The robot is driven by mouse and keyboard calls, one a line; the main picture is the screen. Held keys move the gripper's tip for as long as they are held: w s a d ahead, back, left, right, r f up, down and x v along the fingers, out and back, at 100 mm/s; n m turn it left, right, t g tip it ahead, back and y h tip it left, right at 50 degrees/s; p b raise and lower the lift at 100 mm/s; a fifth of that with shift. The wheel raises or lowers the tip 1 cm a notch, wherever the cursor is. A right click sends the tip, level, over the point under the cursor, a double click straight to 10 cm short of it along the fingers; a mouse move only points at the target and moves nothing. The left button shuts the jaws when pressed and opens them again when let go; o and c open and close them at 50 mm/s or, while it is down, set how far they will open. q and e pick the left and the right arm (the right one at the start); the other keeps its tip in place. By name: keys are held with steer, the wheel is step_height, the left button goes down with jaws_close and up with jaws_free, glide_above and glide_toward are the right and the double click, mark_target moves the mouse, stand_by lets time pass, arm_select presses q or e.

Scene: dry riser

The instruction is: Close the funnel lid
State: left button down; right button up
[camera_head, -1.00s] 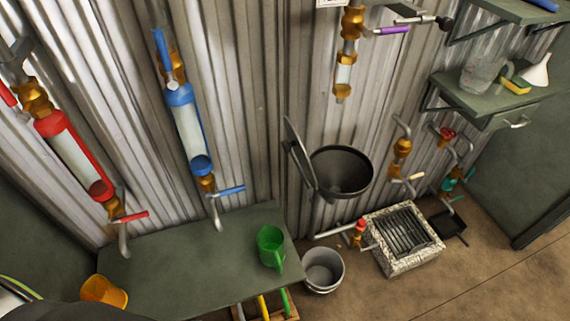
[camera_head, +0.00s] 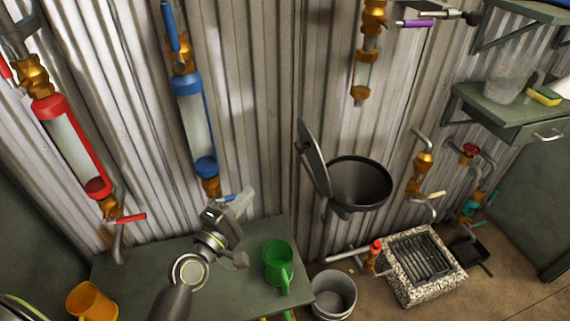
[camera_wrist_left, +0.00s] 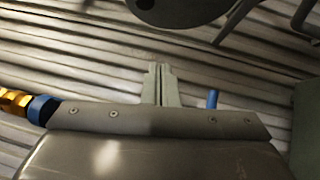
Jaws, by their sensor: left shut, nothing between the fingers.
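The funnel (camera_head: 345,200) is a dark round bowl mounted at the corrugated wall in the head view. Its lid (camera_head: 312,162) stands raised at the bowl's left side, so the bowl is open on top. My left gripper (camera_head: 243,200) is shut and empty, to the left of the lid and apart from it, above the green table. In the left wrist view the shut fingertips (camera_wrist_left: 159,68) point at the corrugated wall. A dark rounded piece (camera_wrist_left: 185,8) shows at that view's top edge; I cannot tell whether it is lid or bowl. My right gripper is not in view.
A green mug (camera_head: 278,262) and a yellow mug (camera_head: 92,300) stand on the green table (camera_head: 140,268). A blue-capped tube (camera_head: 194,125) with a blue handle hangs close behind my left gripper. A grey bucket (camera_head: 333,295) stands below the funnel.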

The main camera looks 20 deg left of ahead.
arm_select(q)
steer(key=w+d+r+p, duration=0.2)
steer(key=w+d, duration=0.1)
steer(key=w, duration=0.2)
steer(key=w+d+r+p, duration=0.1)
steer(key=w+d+r, duration=0.1)
steer(key=w, duration=0.4)
steer(key=shift+d+r+p, duration=0.35)
steer(key=shift+d, duration=0.15)
steer(key=shift+w+r, duration=0.1)
